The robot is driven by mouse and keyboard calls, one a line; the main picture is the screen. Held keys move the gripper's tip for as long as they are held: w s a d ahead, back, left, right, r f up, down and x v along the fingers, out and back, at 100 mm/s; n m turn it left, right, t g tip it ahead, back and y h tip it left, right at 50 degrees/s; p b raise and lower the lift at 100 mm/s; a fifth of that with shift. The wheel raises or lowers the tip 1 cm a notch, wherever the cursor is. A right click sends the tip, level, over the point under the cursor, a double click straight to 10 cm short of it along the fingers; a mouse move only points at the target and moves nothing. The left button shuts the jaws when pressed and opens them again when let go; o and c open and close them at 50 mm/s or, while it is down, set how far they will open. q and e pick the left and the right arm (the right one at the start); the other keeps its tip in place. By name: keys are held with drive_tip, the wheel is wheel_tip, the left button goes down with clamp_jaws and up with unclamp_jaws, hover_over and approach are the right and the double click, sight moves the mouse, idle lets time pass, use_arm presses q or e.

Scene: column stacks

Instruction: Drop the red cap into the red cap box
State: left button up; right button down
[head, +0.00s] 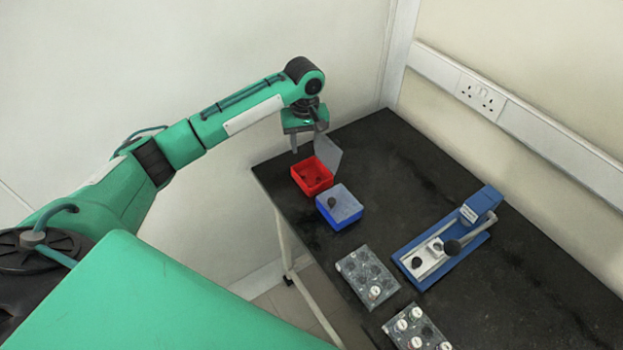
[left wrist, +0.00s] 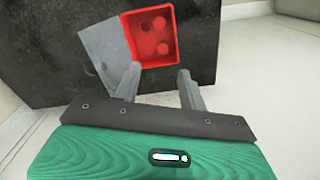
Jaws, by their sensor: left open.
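The red cap box (head: 304,183) is an open red box near the far left edge of the black table, with a grey lid (head: 326,155) raised beside it. In the left wrist view the box (left wrist: 127,32) holds two round red caps (left wrist: 159,50) on its floor. My left gripper (head: 308,143) is above and behind the box, pointing down. In the left wrist view its two fingers (left wrist: 158,78) are apart, with nothing visible between them. My right gripper is not in view.
A blue box (head: 345,222) with a dark round piece stands right beside the red box. Two grey racks (head: 352,270) with round caps lie toward the front. A blue lever press (head: 474,237) stands to the right. The table's back right is clear.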

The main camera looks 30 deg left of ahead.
use_arm(q)
wheel_tip(320, 180, up, 6)
drive_tip(key=shift+r, duration=0.15)
idle(0.5)
